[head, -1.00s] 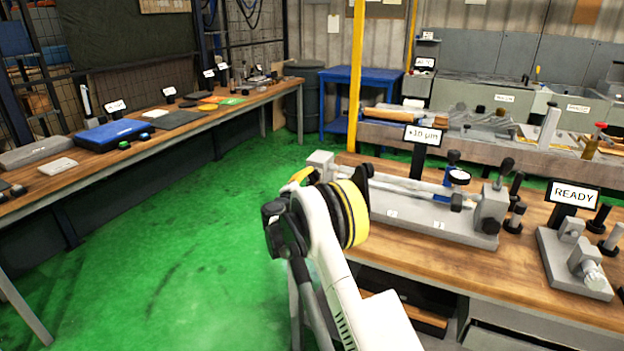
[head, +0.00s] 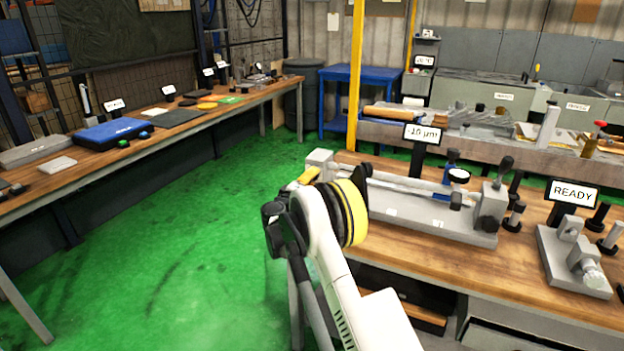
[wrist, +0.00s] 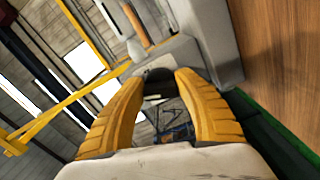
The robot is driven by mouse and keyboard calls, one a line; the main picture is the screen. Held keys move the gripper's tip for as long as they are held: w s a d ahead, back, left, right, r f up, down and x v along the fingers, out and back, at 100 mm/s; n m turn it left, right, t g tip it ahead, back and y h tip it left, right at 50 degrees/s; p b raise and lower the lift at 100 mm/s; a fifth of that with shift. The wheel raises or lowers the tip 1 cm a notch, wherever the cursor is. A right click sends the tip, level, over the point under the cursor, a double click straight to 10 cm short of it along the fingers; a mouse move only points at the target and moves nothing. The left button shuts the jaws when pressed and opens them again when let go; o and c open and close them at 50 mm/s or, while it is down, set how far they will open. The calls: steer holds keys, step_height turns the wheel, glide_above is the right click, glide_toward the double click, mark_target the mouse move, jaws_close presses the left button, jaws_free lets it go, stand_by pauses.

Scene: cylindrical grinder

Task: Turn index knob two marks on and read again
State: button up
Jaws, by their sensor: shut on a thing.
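My gripper (head: 304,176) is at the left end of the grey bench fixture (head: 420,215), mostly hidden behind my own arm in the head view. In the wrist view its two orange fingers (wrist: 162,80) are shut on a dark round knob (wrist: 157,75) at the fixture's grey end block. The knob's marks cannot be made out. A long bar lies along the fixture, with a dial gauge (head: 458,176) over its right part. The display (head: 423,134) behind the fixture appears to read -16 µm.
A second grey fixture (head: 572,262) with a READY sign (head: 573,194) stands to the right on the wooden bench (head: 500,268). Dark upright posts stand between the two fixtures. A long side bench (head: 180,131) lies left, with open green floor (head: 170,240) between.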

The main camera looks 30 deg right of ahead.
steer(key=shift+w+m, duration=0.1)
steer(key=shift+m, duration=0.3)
steer(key=o, duration=1.2)
steer(key=shift+a, duration=0.1)
steer(key=v, duration=1.2)
steer(key=shift+r, duration=0.1)
